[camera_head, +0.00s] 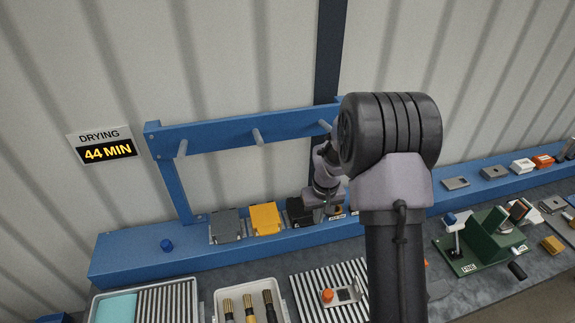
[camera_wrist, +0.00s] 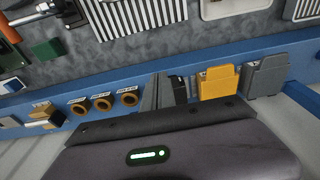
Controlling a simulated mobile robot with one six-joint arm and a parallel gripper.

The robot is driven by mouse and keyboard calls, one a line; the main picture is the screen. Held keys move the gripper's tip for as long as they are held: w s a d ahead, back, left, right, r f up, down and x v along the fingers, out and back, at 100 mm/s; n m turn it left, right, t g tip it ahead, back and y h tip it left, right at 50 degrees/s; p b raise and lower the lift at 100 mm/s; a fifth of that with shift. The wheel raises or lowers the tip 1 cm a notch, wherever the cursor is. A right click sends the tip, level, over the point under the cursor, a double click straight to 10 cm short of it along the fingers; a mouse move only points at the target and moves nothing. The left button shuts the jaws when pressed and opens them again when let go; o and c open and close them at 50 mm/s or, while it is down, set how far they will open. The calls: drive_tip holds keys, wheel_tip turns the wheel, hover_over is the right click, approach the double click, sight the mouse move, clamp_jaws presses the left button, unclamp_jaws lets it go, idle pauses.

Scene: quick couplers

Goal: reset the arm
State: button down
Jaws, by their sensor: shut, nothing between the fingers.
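The fingers are shut and hold nothing. They point toward the blue shelf, beside a black block (camera_wrist: 181,88) and left of a yellow block (camera_wrist: 217,82) there. I cannot tell whether they touch the black block. In the head view, my arm hides part of the shelf and the bench.
A blue frame with pegs (camera_head: 257,137) stands close behind my wrist. Trays, a striped mat (camera_head: 308,285) and a green fixture (camera_head: 487,243) occupy the bench. Above the frame is free room before the wall.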

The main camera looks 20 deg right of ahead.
drive_tip(key=s+a+r+m+t+b, duration=0.1)
drive_tip(key=s+a+r+b, duration=0.3)
drive_tip(key=b, duration=0.4)
drive_tip(key=s+a+r+m+t+b, duration=0.1)
drive_tip(key=s+a+r+t+b, duration=0.1)
drive_tip(key=s+a+b, duration=0.4)
drive_tip(key=s+a+f+m+y+b, duration=0.1)
drive_tip(key=s+a+f+b, duration=0.1)
drive_tip(key=s+b, duration=0.3)
drive_tip(key=s+a+f+m+t+y+b, duration=0.1)
drive_tip(key=s+a+f+b, duration=0.1)
drive_tip(key=s+b, duration=0.4)
drive_tip(key=s+f, duration=0.1)
drive_tip(key=s, duration=0.4)
drive_tip(key=shift+s+f, duration=0.15)
drive_tip(key=shift+s, duration=0.05)
